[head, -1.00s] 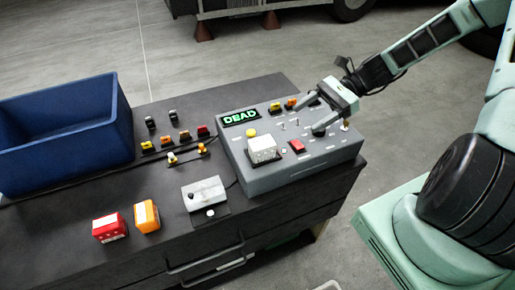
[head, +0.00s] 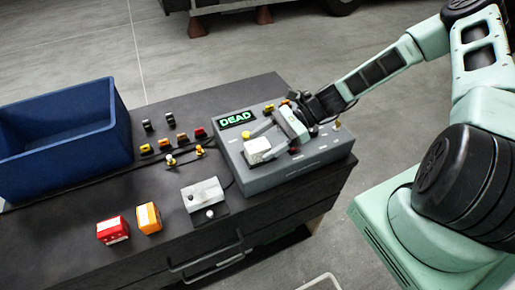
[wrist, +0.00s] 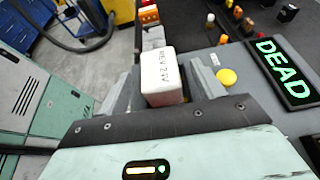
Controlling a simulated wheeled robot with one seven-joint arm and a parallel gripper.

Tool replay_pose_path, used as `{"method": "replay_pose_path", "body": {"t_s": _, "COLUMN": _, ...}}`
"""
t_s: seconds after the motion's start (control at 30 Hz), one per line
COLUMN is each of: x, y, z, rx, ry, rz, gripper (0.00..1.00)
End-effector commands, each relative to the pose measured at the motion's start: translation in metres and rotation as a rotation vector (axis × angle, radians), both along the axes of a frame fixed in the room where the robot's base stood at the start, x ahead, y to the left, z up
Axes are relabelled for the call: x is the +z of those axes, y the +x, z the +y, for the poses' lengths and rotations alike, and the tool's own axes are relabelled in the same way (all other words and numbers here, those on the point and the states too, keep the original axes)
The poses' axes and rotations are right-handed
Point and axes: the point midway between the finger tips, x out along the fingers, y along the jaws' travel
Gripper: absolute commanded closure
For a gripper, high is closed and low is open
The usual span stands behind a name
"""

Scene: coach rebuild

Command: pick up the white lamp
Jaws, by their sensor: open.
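The white lamp (head: 258,149) is a white block with dark lettering on the grey panel box (head: 290,175). In the wrist view the white lamp (wrist: 161,76) sits between my two open fingers. My gripper (head: 268,138) comes in from the right, low over the box, with its fingertips at the lamp. In the wrist view my gripper (wrist: 165,85) has one finger on either side of the lamp, with a gap showing on the right. Whether the left finger touches it I cannot tell.
A yellow button (wrist: 227,77) and the green DEAD display (head: 236,118) are close by. A blue bin (head: 65,140) stands at the left. Red (head: 112,230) and orange (head: 148,217) blocks and a small grey switch box (head: 203,194) lie nearer the front. Small coloured parts sit behind.

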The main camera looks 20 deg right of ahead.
Motion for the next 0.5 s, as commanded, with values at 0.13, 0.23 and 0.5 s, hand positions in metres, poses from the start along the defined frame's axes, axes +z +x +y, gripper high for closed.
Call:
{"method": "replay_pose_path", "body": {"t_s": 0.13, "x": -0.006, "y": -0.001, "z": 0.018, "rx": 0.003, "ry": 0.004, "rz": 0.003, "gripper": 0.33}}
{"method": "replay_pose_path", "body": {"t_s": 0.23, "x": -0.012, "y": 0.000, "z": 0.029, "rx": 0.002, "ry": 0.004, "rz": 0.003, "gripper": 0.33}}
{"method": "replay_pose_path", "body": {"t_s": 0.5, "x": -0.020, "y": 0.000, "z": 0.041, "rx": 0.001, "ry": 0.000, "rz": 0.000, "gripper": 0.33}}
